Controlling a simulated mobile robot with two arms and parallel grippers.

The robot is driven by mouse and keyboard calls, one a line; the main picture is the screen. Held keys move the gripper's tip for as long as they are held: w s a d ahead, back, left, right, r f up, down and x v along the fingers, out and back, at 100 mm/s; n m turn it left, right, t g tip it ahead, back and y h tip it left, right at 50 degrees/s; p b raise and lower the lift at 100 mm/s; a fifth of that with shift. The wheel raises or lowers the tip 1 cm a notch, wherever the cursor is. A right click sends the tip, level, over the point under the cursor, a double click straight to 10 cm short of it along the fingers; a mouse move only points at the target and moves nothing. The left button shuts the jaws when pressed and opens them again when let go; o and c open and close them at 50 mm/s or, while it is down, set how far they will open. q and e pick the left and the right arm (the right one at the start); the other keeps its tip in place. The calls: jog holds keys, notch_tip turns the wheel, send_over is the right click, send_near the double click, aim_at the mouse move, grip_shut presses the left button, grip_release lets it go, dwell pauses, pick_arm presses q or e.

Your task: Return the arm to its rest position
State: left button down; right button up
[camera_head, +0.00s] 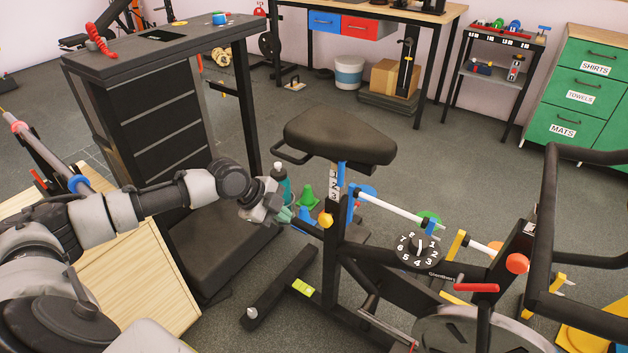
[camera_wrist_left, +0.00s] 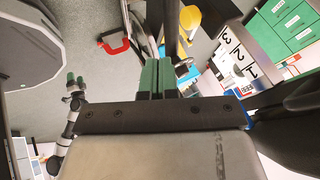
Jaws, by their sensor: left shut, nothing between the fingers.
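My left arm reaches in from the left in the head view. Its gripper (camera_head: 284,215) is shut and empty, with green fingertips close to the black frame of the exercise bike (camera_head: 338,265), below and left of the seat (camera_head: 340,135). I cannot tell whether it touches the bike. In the left wrist view the green fingers (camera_wrist_left: 157,78) are together, with nothing between them. The numbered seat post (camera_wrist_left: 235,52) is to their right. A small grey arm with a green-tipped gripper (camera_wrist_left: 75,80) shows at the left there, likely my right one; its opening is too small to judge.
A teal bottle (camera_head: 281,182) and a green cone (camera_head: 306,198) are right beside the left gripper. A black desk-like unit (camera_head: 160,125) stands behind the arm. A wooden surface (camera_head: 140,285) lies under the forearm. A dial (camera_head: 419,250) and coloured parts are on the bike.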

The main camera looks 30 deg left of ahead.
pick_arm(q)
jog(key=s+d+f+n+y, duration=0.1)
jog(key=s+d+f+n, duration=0.2)
jog(key=f, duration=0.7)
jog(key=s+d+f+n+y, duration=0.15)
jog(key=s+f+n, duration=0.25)
jog(key=f, duration=0.6)
jog(key=s+d+f+n+y, duration=0.1)
jog(key=s+d+f+n, duration=0.25)
jog(key=f, duration=0.65)
jog(key=s+d+f+n+g+y, duration=0.1)
jog(key=s+d+f+n+g, duration=0.15)
jog(key=s+f, duration=0.45)
jog(key=s+d+f+n+g, duration=0.1)
jog(key=s+d+f+n, duration=0.15)
jog(key=s, duration=0.95)
jog(key=s+a+r+p, duration=0.1)
jog(key=s+r+p, duration=0.3)
jog(key=s+p, duration=0.8)
jog(key=shift+s+a+g+p, duration=0.25)
jog(key=shift+a+g+p, duration=0.2)
jog(key=shift+p, duration=0.55)
pick_arm(e)
jog(key=s+d+r, duration=0.2)
jog(key=s+r, duration=0.3)
jog(key=s, duration=0.7)
jog(key=shift+d+g, duration=0.15)
jog(key=shift+g, duration=0.25)
pick_arm(q)
jog(key=shift+y, duration=0.25)
